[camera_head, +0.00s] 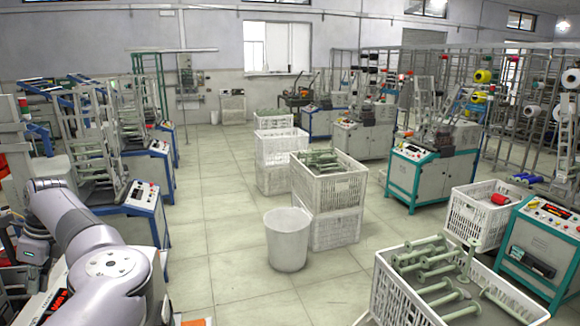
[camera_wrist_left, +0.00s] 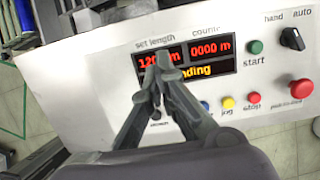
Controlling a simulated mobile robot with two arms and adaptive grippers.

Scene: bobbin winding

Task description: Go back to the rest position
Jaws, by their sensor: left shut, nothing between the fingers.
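My left gripper (camera_wrist_left: 162,72) is shut and empty in the left wrist view. Its fingertips meet in front of the display (camera_wrist_left: 186,60) of a winding machine's control panel (camera_wrist_left: 110,58) and cover part of the red and yellow text. I cannot tell whether the fingers touch the panel. In the head view my left arm reaches in from the lower left, over a machine with a red display (camera_head: 58,303); the arm hides much of that panel. My right gripper is in neither view.
The panel has a green start button (camera_wrist_left: 256,47), a red stop button (camera_wrist_left: 253,98), a large red button (camera_wrist_left: 299,88) and a black knob (camera_wrist_left: 292,38). A white bin (camera_head: 287,240) and a crate of green bobbins (camera_head: 400,300) stand right of my arm. The aisle floor between is clear.

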